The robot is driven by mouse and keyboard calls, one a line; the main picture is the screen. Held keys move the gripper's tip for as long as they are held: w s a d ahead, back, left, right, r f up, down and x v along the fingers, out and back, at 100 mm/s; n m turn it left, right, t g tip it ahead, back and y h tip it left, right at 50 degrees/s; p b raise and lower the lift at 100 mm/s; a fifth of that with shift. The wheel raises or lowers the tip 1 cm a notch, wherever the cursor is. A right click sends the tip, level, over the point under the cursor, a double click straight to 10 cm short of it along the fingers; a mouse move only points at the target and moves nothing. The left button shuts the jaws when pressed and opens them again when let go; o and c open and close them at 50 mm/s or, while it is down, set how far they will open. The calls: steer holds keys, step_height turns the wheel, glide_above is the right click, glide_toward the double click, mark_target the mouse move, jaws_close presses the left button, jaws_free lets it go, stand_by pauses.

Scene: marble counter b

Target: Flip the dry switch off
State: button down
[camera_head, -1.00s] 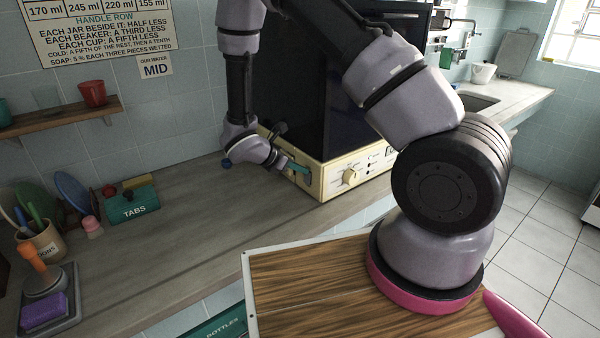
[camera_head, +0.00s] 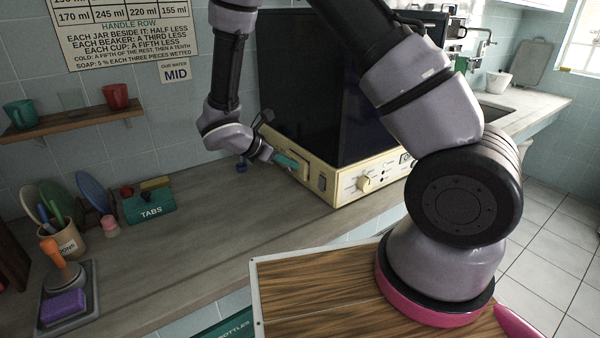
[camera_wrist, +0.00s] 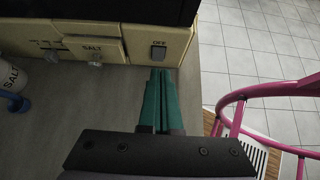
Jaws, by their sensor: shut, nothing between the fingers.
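The cream dishwasher-like machine (camera_head: 345,195) stands on the counter. A grey rocker switch (camera_head: 321,183) sits near the corner of its left-hand face. In the wrist view the switch (camera_wrist: 158,53) has a small word above it that looks like OFF; which way the rocker is tilted is too small to tell. My gripper (camera_head: 297,166) is shut and empty, its teal fingers close in front of that face, left of the switch in the head view. In the wrist view the fingertips (camera_wrist: 161,71) are just below the switch, seemingly apart from it.
A drawer front marked SALT (camera_wrist: 95,48) is left of the switch. A round knob (camera_head: 364,184) is on the machine's other face. A teal TABS box (camera_head: 150,206) and a tool cup (camera_head: 66,240) stand on the counter at left. Bare counter lies between.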

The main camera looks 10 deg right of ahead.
steer(key=shift+v, duration=1)
steer(key=shift+d+r, duration=0.2)
steer(key=shift+r, duration=0.05)
steer(key=s+d+r+m+t+y, duration=0.1)
steer(key=s+d+r+m+y, duration=0.3)
steer(key=r+m, duration=0.5)
steer(key=s+d+r+m+t+y, duration=0.1)
steer(key=s+d+r+m+y, duration=0.2)
steer(key=s+r+m, duration=0.4)
steer(key=s+d+r+m+t+y, duration=0.1)
steer(key=s+d+r+m+y, duration=0.3)
steer(key=r+m, duration=0.6)
step_height(320, 180, up, 4)
steer(key=shift+s+d+r+m+y, duration=0.2)
steer(key=shift+s+d+m+y, duration=0.1)
steer(key=shift+s+d, duration=0.45)
steer(key=shift+w+d, duration=0.1)
